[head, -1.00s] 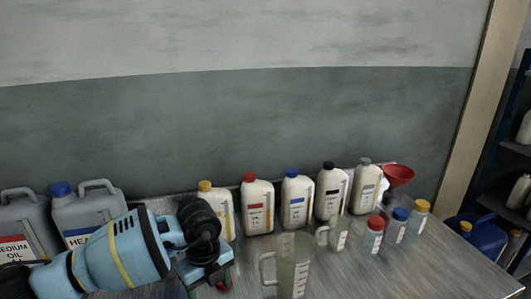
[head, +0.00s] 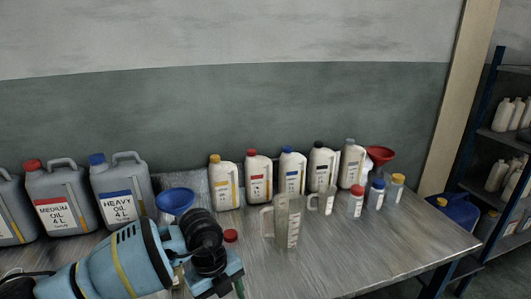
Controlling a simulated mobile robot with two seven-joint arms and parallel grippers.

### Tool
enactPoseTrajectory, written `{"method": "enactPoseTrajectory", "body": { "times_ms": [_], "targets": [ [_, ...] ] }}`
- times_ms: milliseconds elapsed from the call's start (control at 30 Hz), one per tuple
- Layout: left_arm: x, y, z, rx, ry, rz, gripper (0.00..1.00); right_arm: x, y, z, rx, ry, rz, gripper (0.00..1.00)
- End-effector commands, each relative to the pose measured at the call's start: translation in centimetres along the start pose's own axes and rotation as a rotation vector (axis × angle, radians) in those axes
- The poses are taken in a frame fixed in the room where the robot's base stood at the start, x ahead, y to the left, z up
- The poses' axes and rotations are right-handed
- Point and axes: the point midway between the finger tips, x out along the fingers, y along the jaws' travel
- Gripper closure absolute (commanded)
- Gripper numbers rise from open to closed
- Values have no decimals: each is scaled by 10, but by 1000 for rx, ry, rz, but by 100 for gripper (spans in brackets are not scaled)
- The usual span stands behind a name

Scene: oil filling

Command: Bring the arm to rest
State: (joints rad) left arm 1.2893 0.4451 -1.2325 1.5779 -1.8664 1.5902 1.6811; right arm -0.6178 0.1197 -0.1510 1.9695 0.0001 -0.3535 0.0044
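My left arm (head: 115,268), light blue with black joints, comes in from the lower left over the table's front left part. Its gripper (head: 226,290) points down at the bottom edge of the head view; its fingers are mostly cut off or hidden, so I cannot tell whether it is open or holds anything. My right arm and gripper are not in view. A red cap (head: 231,236) shows just beyond the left wrist; what is under it is hidden.
On the metal table (head: 375,255) stand grey oil cans (head: 120,188), a blue funnel (head: 175,201), several white bottles (head: 258,180), a clear measuring jug (head: 288,222), a smaller jug (head: 327,201), small capped bottles (head: 356,204) and a red funnel (head: 380,155). The table's front right is clear. Shelves (head: 500,140) stand at right.

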Motion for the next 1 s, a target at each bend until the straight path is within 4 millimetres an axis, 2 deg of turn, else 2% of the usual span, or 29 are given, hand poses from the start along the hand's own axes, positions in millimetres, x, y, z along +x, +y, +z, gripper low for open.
{"method": "enactPoseTrajectory", "body": {
  "times_ms": [100, 167, 300, 400, 533, 633, 767, 867, 1000],
  "targets": [
    [20, -10, -39, 65, 164, -82, 36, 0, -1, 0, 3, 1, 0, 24],
    [27, -15, -62, 97, 255, -138, 36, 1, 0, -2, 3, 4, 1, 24],
    [37, -29, -118, 154, 494, -309, 36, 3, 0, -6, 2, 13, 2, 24],
    [32, -40, -159, 160, 686, -484, 36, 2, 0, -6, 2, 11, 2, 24],
    [14, -53, -194, 101, 896, -747, 36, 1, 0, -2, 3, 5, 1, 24],
    [-2, -59, -201, -1, 1013, -952, 36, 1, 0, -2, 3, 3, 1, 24],
    [-16, -60, -190, -201, 1096, -1203, 36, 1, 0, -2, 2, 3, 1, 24],
    [-16, -52, -167, -404, 1105, -1368, 36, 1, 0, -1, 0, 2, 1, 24],
    [3, -28, -128, -736, 1042, -1532, 36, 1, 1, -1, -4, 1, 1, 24]
  ]
}}
